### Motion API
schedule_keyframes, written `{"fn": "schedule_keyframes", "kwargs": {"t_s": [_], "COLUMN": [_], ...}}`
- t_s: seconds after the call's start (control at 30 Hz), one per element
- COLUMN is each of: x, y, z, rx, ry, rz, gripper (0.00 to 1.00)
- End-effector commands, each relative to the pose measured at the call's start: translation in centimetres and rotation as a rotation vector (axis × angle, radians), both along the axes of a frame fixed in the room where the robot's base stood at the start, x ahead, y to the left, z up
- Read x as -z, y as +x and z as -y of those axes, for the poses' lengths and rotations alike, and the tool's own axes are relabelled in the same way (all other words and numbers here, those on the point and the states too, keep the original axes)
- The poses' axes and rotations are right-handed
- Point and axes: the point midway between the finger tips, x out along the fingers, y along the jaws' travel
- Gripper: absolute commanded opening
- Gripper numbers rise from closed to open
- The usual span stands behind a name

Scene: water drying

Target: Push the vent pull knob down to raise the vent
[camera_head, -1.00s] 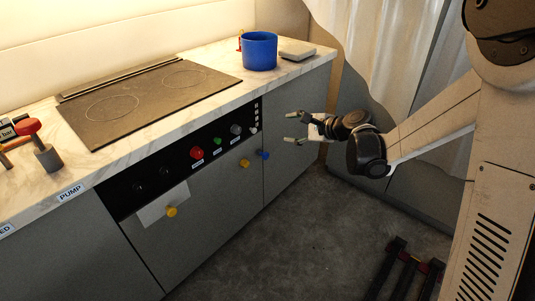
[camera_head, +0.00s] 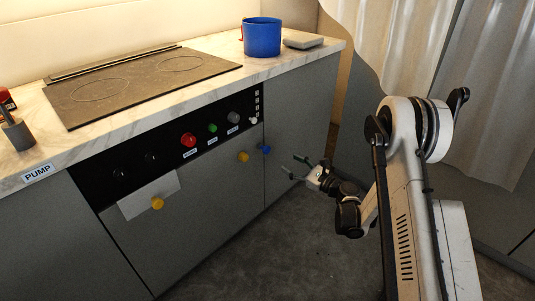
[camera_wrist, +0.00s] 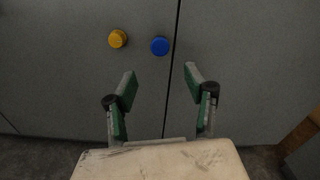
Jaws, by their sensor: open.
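Which knob is the vent pull knob is not readable. The black panel has a red knob (camera_head: 188,140), a green knob (camera_head: 213,128), a grey knob (camera_head: 234,117) and a small white one (camera_head: 253,120). A yellow knob (camera_head: 243,157) and a blue knob (camera_head: 265,150) sit on the cabinet fronts below; another yellow knob (camera_head: 157,203) is lower left. A dark strip (camera_head: 118,63), possibly the vent, lies along the cooktop's back edge. My gripper (camera_head: 292,165) is open and empty, apart from the cabinet. In the wrist view, its fingers (camera_wrist: 160,78) are below the blue knob (camera_wrist: 160,46).
The cooktop (camera_head: 150,82) is set in the marble counter (camera_head: 220,81). A blue pot (camera_head: 262,38) and a grey block (camera_head: 303,39) stand at its right end. A grey pestle-like object (camera_head: 18,134) is at the left. The floor before the cabinets is clear.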

Motion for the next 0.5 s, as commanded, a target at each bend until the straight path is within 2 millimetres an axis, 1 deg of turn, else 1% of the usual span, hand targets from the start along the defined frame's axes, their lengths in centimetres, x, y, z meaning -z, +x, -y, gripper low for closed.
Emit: {"fn": "schedule_keyframes", "kwargs": {"t_s": [0.17, 0.27, 0.5], "x": [0.3, 0.3, 0.4], "y": [0.7, 1.6, 4.4], "z": [-0.9, -2.0, -5.4], "rx": [-0.001, -0.002, -0.002], "ry": [0.007, 0.007, 0.006], "rz": [-0.003, -0.003, -0.003], "gripper": [0.48, 0.48, 0.48]}}
